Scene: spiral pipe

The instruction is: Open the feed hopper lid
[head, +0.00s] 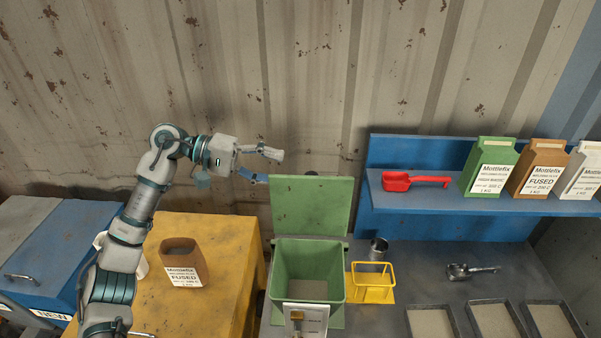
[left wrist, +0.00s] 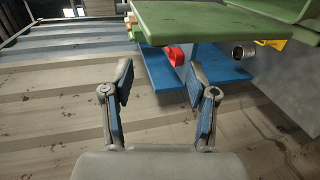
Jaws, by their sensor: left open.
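The green feed hopper (head: 307,287) stands at the bottom middle of the head view. Its green lid (head: 311,207) stands upright behind the opening, and the inside of the hopper shows. My left gripper (head: 272,166) is open and empty, to the left of the lid's upper left corner and above it in the picture. In the left wrist view my left gripper (left wrist: 162,98) shows its two fingers apart with nothing between them. The lid (left wrist: 210,22) shows there beyond the fingertips. I cannot tell whether a finger touches it. My right gripper is not in view.
A yellow bench (head: 222,235) with an open brown bag (head: 183,264) is left of the hopper. A yellow basket (head: 372,283) is just right of it. A blue shelf (head: 430,200) holds a red scoop (head: 413,181) and several bags. A corrugated wall (head: 330,80) is behind.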

